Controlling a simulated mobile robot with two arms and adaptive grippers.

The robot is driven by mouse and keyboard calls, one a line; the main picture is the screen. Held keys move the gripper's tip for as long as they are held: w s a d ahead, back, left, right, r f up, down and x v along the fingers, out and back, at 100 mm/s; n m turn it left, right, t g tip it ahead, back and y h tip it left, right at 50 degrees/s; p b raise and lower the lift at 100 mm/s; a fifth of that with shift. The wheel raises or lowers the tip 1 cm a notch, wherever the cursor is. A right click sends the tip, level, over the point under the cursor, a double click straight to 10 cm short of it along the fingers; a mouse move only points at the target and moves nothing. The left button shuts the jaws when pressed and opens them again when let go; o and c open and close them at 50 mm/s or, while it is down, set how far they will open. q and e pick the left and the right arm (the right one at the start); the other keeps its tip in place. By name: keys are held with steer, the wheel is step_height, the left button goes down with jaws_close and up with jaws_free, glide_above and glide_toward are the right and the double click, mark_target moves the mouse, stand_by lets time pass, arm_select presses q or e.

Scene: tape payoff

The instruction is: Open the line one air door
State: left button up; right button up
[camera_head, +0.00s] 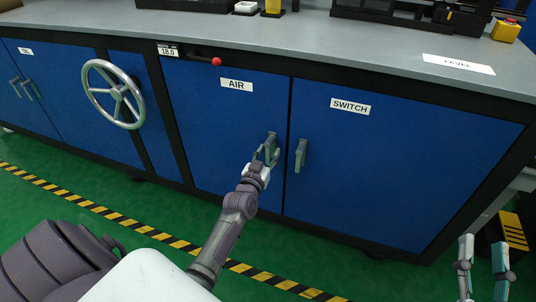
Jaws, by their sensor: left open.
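The blue door labelled AIR (225,120) is shut, flush with the cabinet front. Its upright grey handle (272,139) is near its right edge. My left gripper (266,154) is at the lower part of this handle, fingers open. Its fingers overlap the handle in view; I cannot tell whether they touch it. My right gripper (484,246) is at the lower right, empty, its two fingers wide apart, away from the doors.
The SWITCH door (400,160) is shut, with its own handle (301,155) close to the right of the AIR handle. A handwheel (116,95) and a red-knobbed lever (216,62) are to the left. The grey worktop (300,40) overhangs. A striped floor line (150,232) runs in front.

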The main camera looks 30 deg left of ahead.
arm_select(q)
jaws_close()
stand_by(0.3)
